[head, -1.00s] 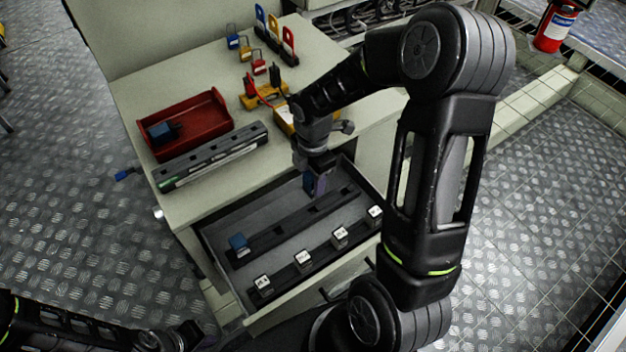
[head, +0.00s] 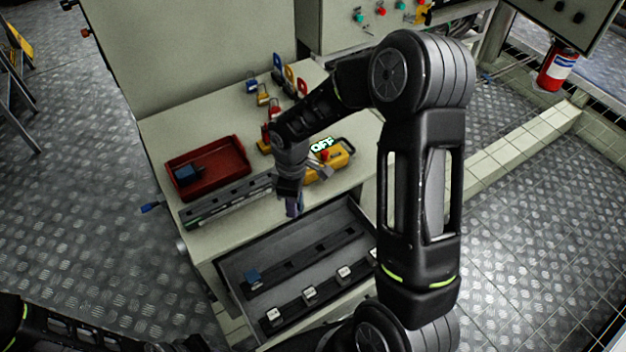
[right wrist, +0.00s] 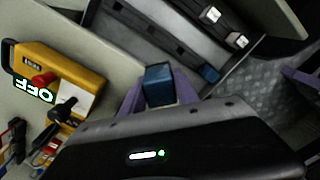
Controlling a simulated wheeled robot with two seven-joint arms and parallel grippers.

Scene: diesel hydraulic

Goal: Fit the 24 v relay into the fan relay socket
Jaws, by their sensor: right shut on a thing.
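My right gripper (head: 293,208) is shut on a blue relay, held above the open drawer's back edge, by the bench front. In the right wrist view the blue relay (right wrist: 159,84) sits between the two purple fingers (right wrist: 160,100). Its label cannot be read. Another blue relay (head: 253,278) stands in the drawer's back rail and also shows in the right wrist view (right wrist: 209,74). A third blue block (head: 187,173) lies in the red tray. My left gripper (head: 188,345) is at the bottom edge, its jaws unclear. I cannot identify the fan relay socket.
The open grey drawer (head: 305,242) holds several white-topped relays (head: 309,292) in its front rail. A red tray (head: 236,158), a grey rail (head: 225,203), padlocks (head: 262,97) and a yellow device marked OFF (head: 338,158) are on the bench. A control panel stands behind.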

